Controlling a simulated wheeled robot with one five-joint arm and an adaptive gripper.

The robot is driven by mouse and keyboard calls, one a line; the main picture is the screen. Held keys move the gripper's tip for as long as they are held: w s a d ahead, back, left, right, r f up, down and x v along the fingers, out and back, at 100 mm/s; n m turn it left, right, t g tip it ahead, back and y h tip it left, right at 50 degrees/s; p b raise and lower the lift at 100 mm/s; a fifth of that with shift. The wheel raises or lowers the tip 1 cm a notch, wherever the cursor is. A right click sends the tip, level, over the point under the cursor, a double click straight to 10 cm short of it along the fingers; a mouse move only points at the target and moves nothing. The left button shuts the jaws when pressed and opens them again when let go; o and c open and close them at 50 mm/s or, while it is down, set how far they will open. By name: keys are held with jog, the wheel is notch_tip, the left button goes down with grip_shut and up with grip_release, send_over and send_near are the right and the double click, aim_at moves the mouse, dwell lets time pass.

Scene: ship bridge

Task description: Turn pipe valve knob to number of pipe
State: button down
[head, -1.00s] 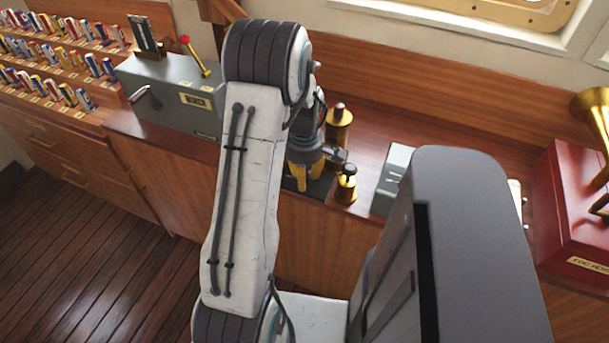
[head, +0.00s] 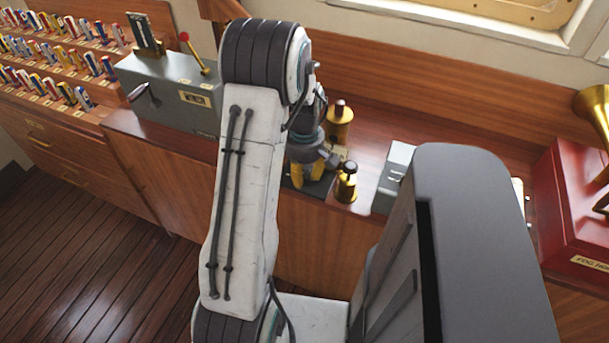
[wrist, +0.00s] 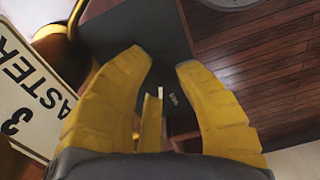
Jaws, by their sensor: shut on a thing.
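My gripper (head: 308,172) points down at the dark plate of a brass device on the wooden counter. In the wrist view its two yellow fingers (wrist: 164,85) flank a slim brass piece with a white mark (wrist: 152,115), which looks like the valve knob. Its contact with the fingers is partly hidden. A white plate (wrist: 32,95) at the left of the wrist view shows a "3" and the letters "ASTER". The dark base plate (wrist: 150,30) lies beyond the fingers and bears small unreadable marks. No pipe can be made out clearly.
Two brass cylinders, a taller one (head: 339,125) behind and a shorter one (head: 347,183) to the right, stand close to my gripper. A grey box (head: 395,175) is further right, a red foghorn box (head: 570,215) beyond it. A grey lever box (head: 175,95) stands left.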

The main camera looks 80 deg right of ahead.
jog(key=m, duration=0.3)
jog(key=m+b, duration=0.1)
jog(key=m, duration=0.2)
jog(key=shift+a+f, duration=0.15)
jog(key=shift+f, duration=0.05)
jog(key=m+b, duration=0.1)
jog(key=m, duration=0.5)
dwell(0.3)
jog(key=c, duration=0.9)
grip_release()
jog(key=shift+r, duration=0.1)
jog(key=shift+o, duration=0.2)
